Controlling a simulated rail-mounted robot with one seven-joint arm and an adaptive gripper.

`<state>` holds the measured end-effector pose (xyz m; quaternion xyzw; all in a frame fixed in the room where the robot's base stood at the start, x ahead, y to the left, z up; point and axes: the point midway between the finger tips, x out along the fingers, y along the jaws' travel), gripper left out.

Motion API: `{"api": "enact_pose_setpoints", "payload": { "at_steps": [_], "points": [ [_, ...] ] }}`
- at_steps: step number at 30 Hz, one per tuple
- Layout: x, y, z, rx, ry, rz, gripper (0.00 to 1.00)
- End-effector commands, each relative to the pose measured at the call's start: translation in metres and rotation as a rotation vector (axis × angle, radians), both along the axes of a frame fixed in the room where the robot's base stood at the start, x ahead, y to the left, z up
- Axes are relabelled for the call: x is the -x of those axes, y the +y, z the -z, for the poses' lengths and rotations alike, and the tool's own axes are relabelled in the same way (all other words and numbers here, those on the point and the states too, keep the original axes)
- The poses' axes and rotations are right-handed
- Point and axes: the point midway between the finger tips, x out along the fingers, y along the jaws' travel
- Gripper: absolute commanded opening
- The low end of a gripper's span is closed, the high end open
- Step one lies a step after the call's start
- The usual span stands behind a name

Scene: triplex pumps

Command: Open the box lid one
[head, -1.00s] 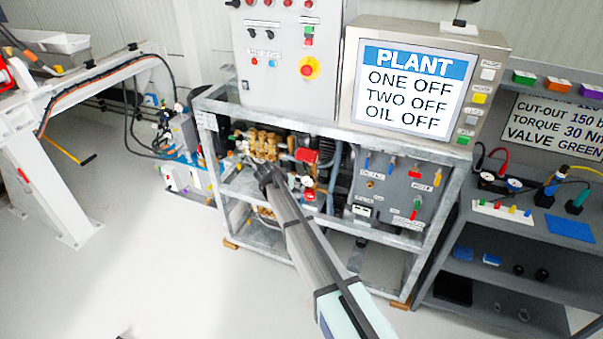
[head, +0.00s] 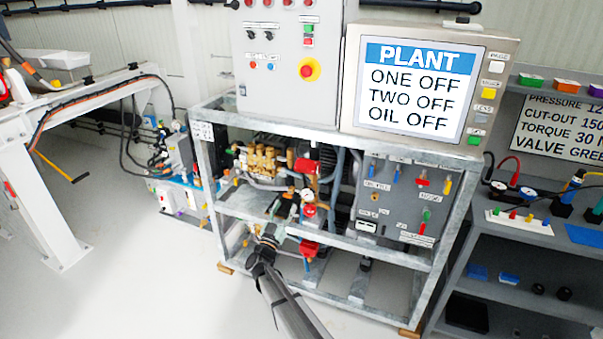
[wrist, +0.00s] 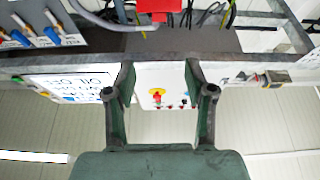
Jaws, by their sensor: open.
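No lid marked "one" can be read in either view, so I cannot tell which part it is. My gripper (head: 268,242) is in front of the lower part of the metal pump frame (head: 228,208). In the wrist view my gripper (wrist: 159,78) shows two dark green fingers spread apart, with nothing between them. A red box-like part (head: 309,249) is to the right of the gripper in the head view. A red part also shows at the top of the wrist view (wrist: 158,6); I cannot tell whether it is the same one.
The brass pump (head: 262,160) and hoses crowd the frame's upper bay. A grey valve panel (head: 385,200) is at its right. The control cabinet (head: 285,95) and plant screen (head: 415,90) stand on top.

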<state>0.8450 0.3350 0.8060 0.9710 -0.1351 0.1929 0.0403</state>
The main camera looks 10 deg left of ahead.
Motion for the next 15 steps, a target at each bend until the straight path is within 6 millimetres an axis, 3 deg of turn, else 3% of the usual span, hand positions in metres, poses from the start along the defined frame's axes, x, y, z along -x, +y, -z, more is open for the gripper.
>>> {"api": "enact_pose_setpoints", "payload": {
  "at_steps": [8,15],
  "points": [
    [-0.021,-0.006,-0.009,-0.028,-0.007,-0.007,0.54],
    [-0.061,-0.016,-0.026,-0.027,-0.006,-0.006,0.54]
  ]
}}
